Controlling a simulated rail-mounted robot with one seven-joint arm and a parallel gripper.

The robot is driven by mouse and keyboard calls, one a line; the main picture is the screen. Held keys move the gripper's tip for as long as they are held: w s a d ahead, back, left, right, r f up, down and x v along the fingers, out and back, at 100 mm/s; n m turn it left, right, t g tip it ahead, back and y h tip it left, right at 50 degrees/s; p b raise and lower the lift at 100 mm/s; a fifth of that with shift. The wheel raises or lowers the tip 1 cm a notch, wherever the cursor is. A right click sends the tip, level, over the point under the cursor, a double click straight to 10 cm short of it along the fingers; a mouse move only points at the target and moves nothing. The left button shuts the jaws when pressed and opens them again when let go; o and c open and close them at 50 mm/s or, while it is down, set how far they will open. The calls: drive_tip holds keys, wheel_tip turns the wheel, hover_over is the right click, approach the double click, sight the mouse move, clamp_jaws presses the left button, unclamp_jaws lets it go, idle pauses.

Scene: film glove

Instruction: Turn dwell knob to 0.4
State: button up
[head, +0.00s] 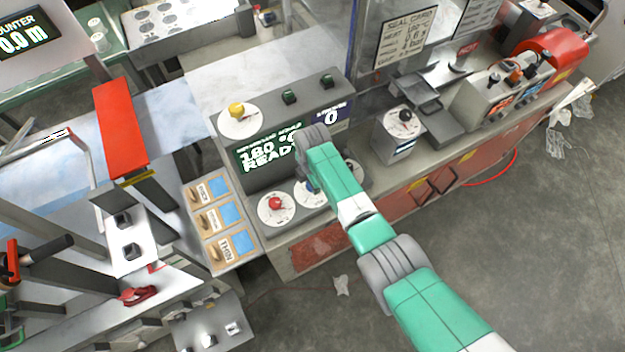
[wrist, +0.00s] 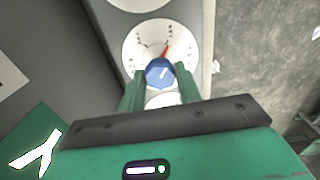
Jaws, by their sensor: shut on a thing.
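A blue knob (wrist: 159,73) sits on a round white dial (wrist: 186,47) with small dark marks in the wrist view. A red pointer by the knob points up and slightly right; the figures are too small to read. My gripper (wrist: 161,80) has one finger on each side of the blue knob and is shut on it. In the head view the blue knob (head: 309,187) is partly hidden by my arm on the console front. I cannot read the dwell label.
A red knob (head: 275,203) is on the dial to the left, and another dial (head: 358,172) is partly behind my arm. A green display (head: 262,155) reads 180 and READY, partly covered. A yellow knob (head: 237,110) stands on the console top. Open floor lies at the right.

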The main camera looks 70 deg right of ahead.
drive_tip(key=n, duration=0.6)
drive_tip(key=shift+r, duration=0.1)
drive_tip(key=n, duration=0.7)
idle(0.4)
drive_tip(key=o, duration=1)
drive_tip(key=shift+c, duration=0.2)
wheel_tip(320, 180, up, 8)
drive_tip(key=shift+f+p, duration=0.15)
drive_tip(key=shift+p, duration=0.5)
